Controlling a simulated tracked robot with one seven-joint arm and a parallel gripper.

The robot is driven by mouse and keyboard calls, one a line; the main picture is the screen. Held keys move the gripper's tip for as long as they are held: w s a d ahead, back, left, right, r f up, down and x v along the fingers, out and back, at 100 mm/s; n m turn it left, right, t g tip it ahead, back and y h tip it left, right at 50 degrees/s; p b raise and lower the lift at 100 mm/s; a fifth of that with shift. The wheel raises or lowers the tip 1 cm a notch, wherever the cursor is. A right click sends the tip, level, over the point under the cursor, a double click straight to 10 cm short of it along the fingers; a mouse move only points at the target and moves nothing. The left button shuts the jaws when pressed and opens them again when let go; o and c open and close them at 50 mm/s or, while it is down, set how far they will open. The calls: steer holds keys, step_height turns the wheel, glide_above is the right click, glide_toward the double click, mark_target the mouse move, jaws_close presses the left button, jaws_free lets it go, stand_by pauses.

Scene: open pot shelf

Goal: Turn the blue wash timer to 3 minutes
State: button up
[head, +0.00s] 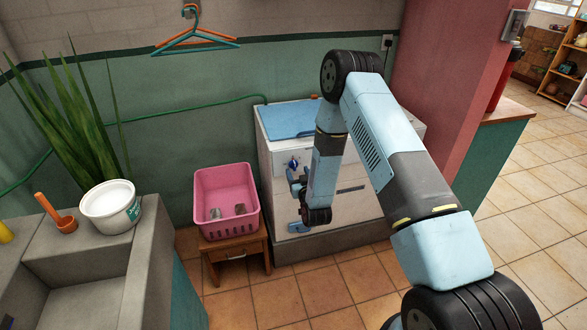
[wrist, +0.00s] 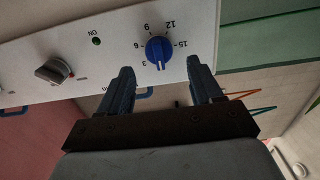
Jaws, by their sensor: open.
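The blue wash timer (wrist: 158,50) is a round knob with a raised grip on the white washing machine's panel. In the wrist view the dial numbers 3, 6, 9, 12 and 15 ring it upside down. Its raised grip runs roughly up and down in the picture; I cannot read its setting with certainty. The timer (head: 294,163) also shows in the head view, on the machine's front. My gripper (wrist: 160,66) is open and empty, its two dark fingers apart, with the timer seen between and beyond their tips. My gripper (head: 298,182) also shows by the machine's front.
A grey knob (wrist: 54,69) and a green light (wrist: 96,41) marked ON share the panel. The washing machine (head: 276,150) has a blue lid (head: 289,119). A pink basket (head: 226,190) on a small wooden stool stands close left. A pink wall (head: 437,60) rises right.

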mark_target(295, 167)
steer(key=shift+x, duration=2.05)
steer(key=c, duration=1)
steer(key=shift+a, duration=0.4)
steer(key=shift+d+m, duration=0.3)
steer(key=shift+d, duration=0.05)
